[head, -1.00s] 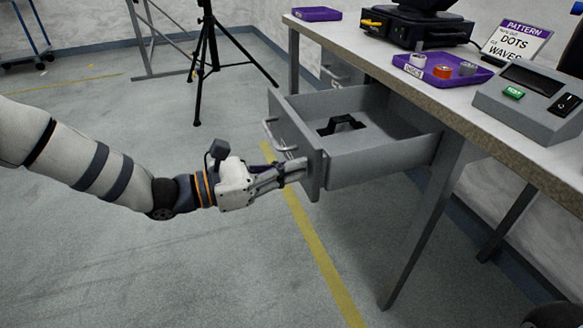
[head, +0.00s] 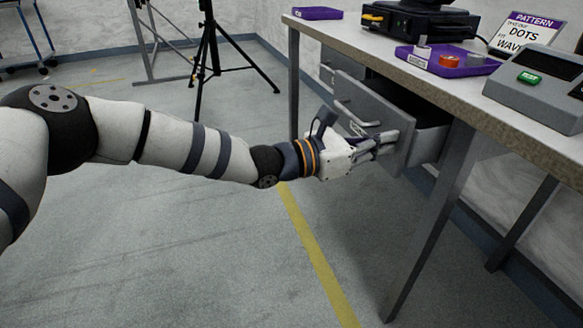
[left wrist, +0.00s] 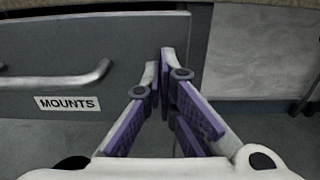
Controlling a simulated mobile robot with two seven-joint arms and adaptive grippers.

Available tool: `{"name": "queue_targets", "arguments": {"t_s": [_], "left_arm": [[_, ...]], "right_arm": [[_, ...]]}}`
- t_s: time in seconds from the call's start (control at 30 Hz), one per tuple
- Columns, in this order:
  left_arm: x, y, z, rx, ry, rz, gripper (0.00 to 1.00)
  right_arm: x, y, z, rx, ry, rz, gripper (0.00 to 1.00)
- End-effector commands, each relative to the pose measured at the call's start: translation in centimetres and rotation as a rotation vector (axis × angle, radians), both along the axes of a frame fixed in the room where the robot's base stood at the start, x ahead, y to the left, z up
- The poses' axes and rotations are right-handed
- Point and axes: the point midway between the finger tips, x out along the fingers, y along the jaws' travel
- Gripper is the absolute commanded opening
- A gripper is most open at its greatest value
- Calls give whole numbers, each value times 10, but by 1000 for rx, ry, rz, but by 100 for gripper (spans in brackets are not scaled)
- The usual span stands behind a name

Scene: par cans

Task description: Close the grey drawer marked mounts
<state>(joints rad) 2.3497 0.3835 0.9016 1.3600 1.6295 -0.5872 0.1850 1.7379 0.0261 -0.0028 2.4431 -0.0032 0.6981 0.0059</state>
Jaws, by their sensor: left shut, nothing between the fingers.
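The grey drawer (head: 372,114) under the workbench is partly open, its front standing out a little from the bench. In the left wrist view its grey front (left wrist: 60,32) carries a label (left wrist: 67,103) reading MOUNTS and a metal bar handle (left wrist: 75,80). My left gripper (head: 385,140) is shut and empty, its fingertips at the drawer front, right of the handle and label. In the left wrist view the fingertips (left wrist: 161,60) meet close to the front's right edge; I cannot tell whether they touch it. The drawer's inside is mostly hidden. My right gripper is out of view.
The bench top (head: 440,82) holds a purple tray (head: 447,62) with small rolls, a grey switch box (head: 545,88), a PATTERN sign (head: 525,32) and a black device (head: 418,20). A bench leg (head: 430,220) stands right of the drawer. Open floor lies to the left.

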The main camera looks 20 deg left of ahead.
Motion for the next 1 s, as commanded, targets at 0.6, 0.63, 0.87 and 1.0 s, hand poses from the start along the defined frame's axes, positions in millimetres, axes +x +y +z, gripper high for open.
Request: {"name": "queue_targets", "arguments": {"t_s": [0.6, 0.63, 0.87, 1.0], "left_arm": [[48, -69, -3, 2, 1, 1, 0], [48, -70, -2, 1, 1, 1, 0], [49, -73, 1, 0, -1, 0, 0], [49, -73, 2, -2, -3, 0, 0]], "right_arm": [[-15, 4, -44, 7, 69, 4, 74], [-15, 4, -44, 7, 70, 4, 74], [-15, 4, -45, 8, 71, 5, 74], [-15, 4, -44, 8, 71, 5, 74]]}}
